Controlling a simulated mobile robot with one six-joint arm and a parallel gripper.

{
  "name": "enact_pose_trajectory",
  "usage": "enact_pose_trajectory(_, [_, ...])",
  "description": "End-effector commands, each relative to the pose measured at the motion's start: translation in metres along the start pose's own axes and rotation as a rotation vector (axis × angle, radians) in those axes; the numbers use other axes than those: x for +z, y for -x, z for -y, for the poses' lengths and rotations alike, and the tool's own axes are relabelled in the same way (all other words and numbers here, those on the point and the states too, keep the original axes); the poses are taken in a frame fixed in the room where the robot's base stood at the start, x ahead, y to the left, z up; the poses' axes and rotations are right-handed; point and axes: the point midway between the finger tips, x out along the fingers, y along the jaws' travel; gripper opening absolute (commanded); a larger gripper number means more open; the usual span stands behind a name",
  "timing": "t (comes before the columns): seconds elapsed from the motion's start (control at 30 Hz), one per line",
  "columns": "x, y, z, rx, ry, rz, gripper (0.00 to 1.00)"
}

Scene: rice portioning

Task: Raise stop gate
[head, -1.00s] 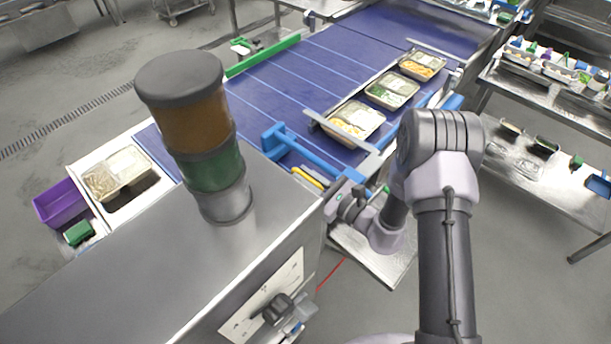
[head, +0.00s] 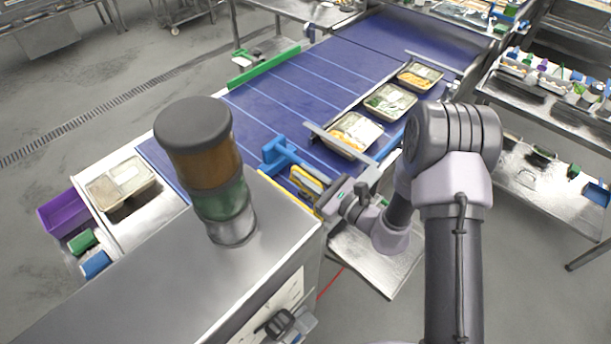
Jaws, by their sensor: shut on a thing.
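The stop gate is a blue bar (head: 291,160) with a crosspiece at its far end. It shows in the head view at the near end of the purple-blue conveyor (head: 265,105). Yellow-and-dark striped parts (head: 308,179) lie beside its near end. My gripper (head: 328,193) is at that near end, beside the machine's edge. It is shut on the gate, though the exact contact of the fingers is small and partly hidden.
Several filled meal trays (head: 354,134) line the belt's right side beside metal rails.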

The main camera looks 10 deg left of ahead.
Motion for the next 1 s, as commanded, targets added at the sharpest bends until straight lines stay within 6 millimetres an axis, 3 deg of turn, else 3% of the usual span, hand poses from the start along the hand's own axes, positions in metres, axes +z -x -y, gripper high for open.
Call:
enact_pose_trajectory(0.07, [0.004,-0.001,0.002,-0.002,0.004,0.008,0.0])
enact_pose_trajectory(0.1, [0.004,-0.001,0.002,-0.002,0.004,0.008,0.2])
enact_pose_trajectory(0.2, [0.003,-0.001,0.002,-0.002,0.003,0.007,0.36])
enact_pose_trajectory(0.57, [0.001,0.006,0.002,-0.004,0.002,0.003,0.36])
enact_pose_trajectory(0.67, [0.001,0.024,0.003,-0.006,0.001,0.002,0.36])
enact_pose_trajectory(1.0, [0.001,0.119,0.003,-0.008,0.0,0.003,0.36])
